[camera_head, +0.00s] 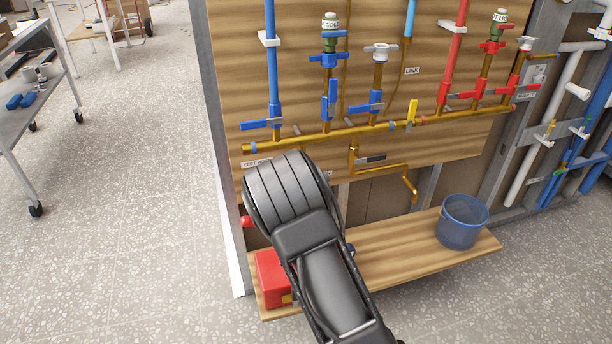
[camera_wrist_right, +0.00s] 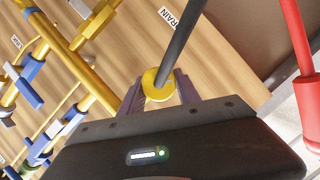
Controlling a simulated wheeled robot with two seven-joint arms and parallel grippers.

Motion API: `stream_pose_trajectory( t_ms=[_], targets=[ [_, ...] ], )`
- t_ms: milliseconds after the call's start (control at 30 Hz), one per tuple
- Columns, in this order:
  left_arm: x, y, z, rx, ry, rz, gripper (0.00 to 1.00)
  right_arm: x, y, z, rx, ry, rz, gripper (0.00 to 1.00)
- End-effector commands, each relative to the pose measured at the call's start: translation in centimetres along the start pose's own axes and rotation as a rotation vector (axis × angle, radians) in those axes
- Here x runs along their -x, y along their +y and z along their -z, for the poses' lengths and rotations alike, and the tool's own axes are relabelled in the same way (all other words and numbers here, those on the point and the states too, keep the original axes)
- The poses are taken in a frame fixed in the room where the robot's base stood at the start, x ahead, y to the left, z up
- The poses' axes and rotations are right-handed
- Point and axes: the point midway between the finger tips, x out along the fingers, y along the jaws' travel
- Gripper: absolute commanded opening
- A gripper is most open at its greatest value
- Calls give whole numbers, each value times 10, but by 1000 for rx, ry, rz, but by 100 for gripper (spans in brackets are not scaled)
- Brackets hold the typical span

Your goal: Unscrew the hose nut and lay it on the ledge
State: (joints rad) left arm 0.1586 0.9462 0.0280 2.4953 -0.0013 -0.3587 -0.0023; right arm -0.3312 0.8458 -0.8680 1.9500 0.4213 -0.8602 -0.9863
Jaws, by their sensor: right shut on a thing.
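In the right wrist view, the brass-yellow hose nut (camera_wrist_right: 150,90) sits between the two fingers of my right gripper (camera_wrist_right: 160,88), which is shut on it. A dark hose (camera_wrist_right: 177,48) runs up from the nut. I cannot tell whether the nut is still on its thread. In the head view, my right arm's wide grey links hide the right gripper, nut and hose near the left end of the brass pipe (camera_head: 345,133). The wooden ledge (camera_head: 420,257) runs low along the board, its left part partly covered by my arm. My left gripper is not in view.
A blue bucket (camera_head: 460,230) stands at the ledge's right end and a red box (camera_head: 271,277) at its left end. The ledge between my arm and the bucket looks clear. Blue and red valve handles (camera_head: 330,105) stick out above the pipe. A red tube (camera_wrist_right: 297,45) shows in the wrist view.

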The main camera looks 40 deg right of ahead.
Motion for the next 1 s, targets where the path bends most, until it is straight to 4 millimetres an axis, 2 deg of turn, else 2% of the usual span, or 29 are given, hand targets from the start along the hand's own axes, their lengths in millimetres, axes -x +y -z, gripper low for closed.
stream_pose_trajectory(
  t_ms=[233,500,733,767,900,1000],
  targets=[
    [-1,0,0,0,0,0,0,0,-1,-1,11,-2,-3,0],
    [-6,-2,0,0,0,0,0,0,-4,-2,257,-1,-103,0],
    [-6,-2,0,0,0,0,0,0,-1,-2,274,-2,-113,0],
    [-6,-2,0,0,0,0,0,0,-1,-2,274,-2,-113,40],
    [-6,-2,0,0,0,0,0,0,-1,-1,273,-2,-112,51],
    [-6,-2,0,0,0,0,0,0,-1,-1,273,-1,-113,52]
  ],
)
